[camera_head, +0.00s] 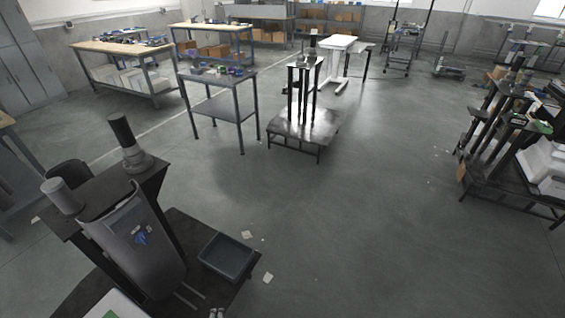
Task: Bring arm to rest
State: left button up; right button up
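Neither of my grippers can be made out in the head view, and no arm of mine can be identified with certainty. The lift columns (304,92) stand upright on a low dark platform near the middle of the room. At the lower left is a large dark unit with a curved grey shell (143,240) and two grey cylinders on top. I cannot tell what this unit is.
A blue-grey bin (227,257) sits on a dark base at the lower left, with small pale scraps on the floor beside it. A small dark table (220,105) and a wooden-topped bench (120,47) stand behind. A cluttered rack (510,140) is at right. The centre floor is clear.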

pick_arm(q)
jog(key=s+f+n+g+p, duration=0.1)
jog(key=s+n+g+p, duration=0.1)
jog(key=s, duration=0.7)
jog(key=s+f+n+g+h+p, duration=0.1)
jog(key=s+n+g+p, duration=0.1)
jog(key=s+n+p, duration=0.2)
jog(key=s+f+n+g+h+p, duration=0.1)
jog(key=s+n+p, duration=0.3)
jog(key=s+n, duration=0.4)
jog(key=s, duration=0.7)
jog(key=shift+s+a+f+g, duration=0.25)
jog(key=shift+f+g, duration=0.1)
jog(key=shift+g, duration=0.05)
pick_arm(e)
jog(key=s+d+f, duration=0.2)
jog(key=s+f, duration=0.2)
jog(key=s, duration=0.3)
jog(key=s+d+f, duration=0.3)
jog(key=s+f, duration=0.1)
jog(key=s, duration=0.3)
jog(key=s+d+f+g, duration=0.1)
jog(key=s+d+f, duration=0.1)
jog(key=s+f, duration=0.2)
jog(key=s, duration=0.3)
jog(key=shift+s+d+h, duration=0.15)
jog(key=shift+h, duration=0.25)
pick_arm(q)
jog(key=shift+s, duration=0.1)
